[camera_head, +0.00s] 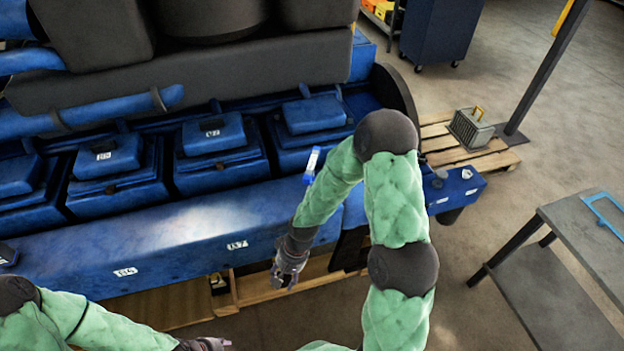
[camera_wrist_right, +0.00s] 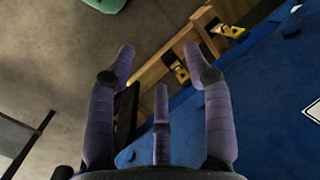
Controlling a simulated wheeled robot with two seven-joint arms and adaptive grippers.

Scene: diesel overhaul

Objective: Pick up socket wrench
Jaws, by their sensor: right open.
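I cannot make out a socket wrench for certain in either view. My right gripper (camera_head: 288,274) hangs in front of the blue engine's lower side rail, above the pallet. In the right wrist view my right gripper (camera_wrist_right: 160,72) has its fingers spread, with nothing between them. My left gripper (camera_head: 207,345) is at the bottom edge of the head view, partly cut off, and its fingers are too small to judge. A small blue and white item (camera_head: 311,163) shows by the engine, beside my right arm; I cannot tell what it is.
The large blue engine (camera_head: 190,240) fills the left and middle. Wooden pallet beams (camera_head: 270,290) lie under it. A grey table (camera_head: 585,232) with a blue frame (camera_head: 601,214) stands at the right. A grey crate (camera_head: 470,130) sits on a pallet behind. Floor between is free.

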